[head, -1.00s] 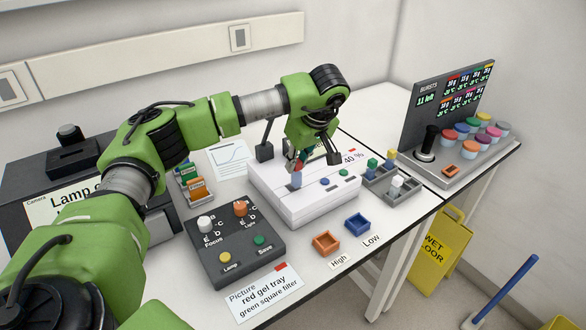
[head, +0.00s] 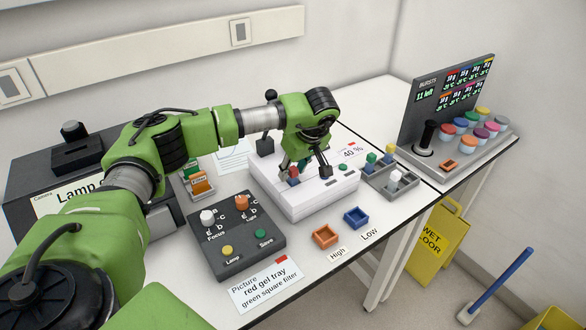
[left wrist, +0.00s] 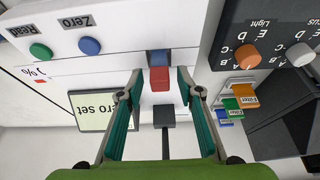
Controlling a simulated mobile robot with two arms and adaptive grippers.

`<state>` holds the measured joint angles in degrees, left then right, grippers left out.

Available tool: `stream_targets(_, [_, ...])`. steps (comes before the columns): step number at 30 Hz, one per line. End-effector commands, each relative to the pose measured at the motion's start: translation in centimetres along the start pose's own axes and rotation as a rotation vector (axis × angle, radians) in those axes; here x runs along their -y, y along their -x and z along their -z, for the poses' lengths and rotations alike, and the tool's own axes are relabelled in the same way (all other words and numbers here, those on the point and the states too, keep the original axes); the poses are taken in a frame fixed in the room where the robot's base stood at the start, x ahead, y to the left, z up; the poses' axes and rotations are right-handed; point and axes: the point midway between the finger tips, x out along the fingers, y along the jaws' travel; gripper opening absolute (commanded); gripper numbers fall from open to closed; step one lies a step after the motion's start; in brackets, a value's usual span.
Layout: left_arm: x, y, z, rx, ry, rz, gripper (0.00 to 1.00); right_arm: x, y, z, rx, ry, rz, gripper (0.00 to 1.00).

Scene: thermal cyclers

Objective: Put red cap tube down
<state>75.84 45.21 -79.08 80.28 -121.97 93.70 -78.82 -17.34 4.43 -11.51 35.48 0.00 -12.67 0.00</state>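The red-capped tube (left wrist: 160,78) shows in the left wrist view as a red block with a blue part beside it, at the white instrument (left wrist: 115,62). In the head view its red part (head: 293,182) shows low on top of the instrument (head: 315,204), partly hidden by my gripper. My left gripper (left wrist: 158,94) is open. Its two teal-padded fingers stand on either side of the red cap, with clear gaps on both sides. In the head view the gripper (head: 304,172) is over the instrument top. How deep the tube sits is hidden.
Orange (head: 324,236) and blue (head: 356,218) trays lie in front. A dark control box (head: 237,262) is at front left. A black post (left wrist: 163,116) stands close to the fingers.

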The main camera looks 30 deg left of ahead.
Motion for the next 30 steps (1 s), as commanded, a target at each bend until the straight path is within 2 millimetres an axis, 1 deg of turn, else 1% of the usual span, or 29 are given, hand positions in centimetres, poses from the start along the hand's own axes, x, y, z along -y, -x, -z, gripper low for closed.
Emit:
stream_targets(7, [0.0, 0.1, 0.0, 0.000, 0.000, 0.000, 0.33, -0.1, 0.0, 0.1, -0.001, 0.000, -0.001, 0.00])
stream_targets(9, [0.0, 0.3, 0.1, 0.000, 0.000, 0.000, 0.33, -0.1, 0.2, 0.1, -0.002, 0.000, -0.001, 0.00])
stream_targets(11, [-0.1, 0.6, 0.1, 0.000, 0.000, -0.002, 0.33, -0.1, -0.1, 0.1, -0.002, 0.000, -0.002, 0.00])
stream_targets(14, [-0.1, 1.9, 0.0, 0.000, 0.000, -0.003, 0.33, -0.2, -0.8, 0.1, -0.003, 0.000, -0.003, 0.00])
stream_targets(24, [-0.1, 9.1, 0.0, -0.001, 0.000, -0.004, 0.33, -0.3, -3.1, 0.0, -0.004, 0.000, -0.004, 0.00])
stream_targets(27, [-0.1, 10.6, 0.0, -0.001, 0.000, -0.003, 0.33, -0.4, -3.5, 0.0, -0.005, 0.000, -0.005, 0.00])
stream_targets(30, [-0.1, 11.6, 0.0, 0.000, 0.000, -0.001, 0.33, -0.4, -3.6, 0.0, -0.005, 0.000, -0.005, 0.00])
